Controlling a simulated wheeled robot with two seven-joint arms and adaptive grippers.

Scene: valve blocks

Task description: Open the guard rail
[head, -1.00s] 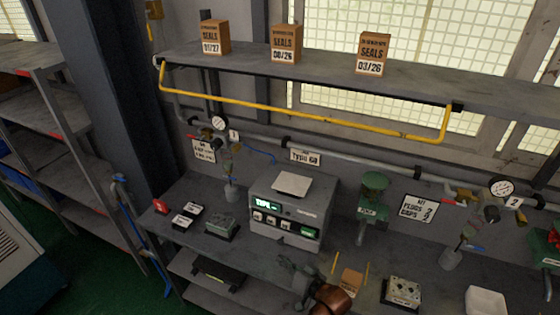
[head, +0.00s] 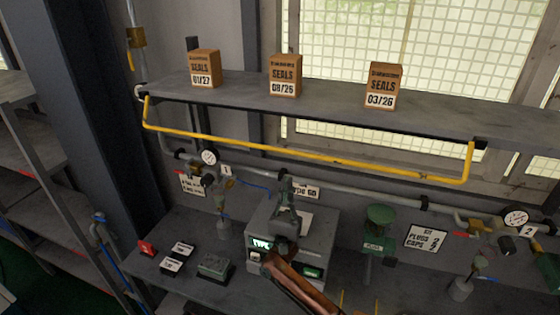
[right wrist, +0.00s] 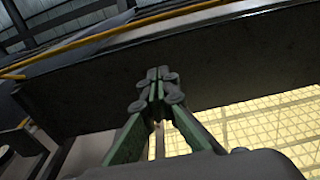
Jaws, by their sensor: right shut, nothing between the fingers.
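The guard rail is a yellow bar (head: 300,154) hanging along the front of the grey shelf (head: 330,108), with a bent arm up to the shelf at each end. It sits below the shelf's front edge. My right gripper (head: 286,180) is shut and empty, pointing up, just below the middle of the rail and apart from it in the picture. In the right wrist view the closed fingertips (right wrist: 157,76) stand against the dark shelf, with the yellow rail (right wrist: 130,27) crossing above them. My left gripper is not in view.
Three SEALS boxes (head: 204,68) (head: 284,76) (head: 383,86) stand on the shelf. Below run a pipe with gauges (head: 209,157) (head: 515,218) and a grey instrument box (head: 320,240) behind my right arm. A green valve piece (head: 379,230) stands on the bench.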

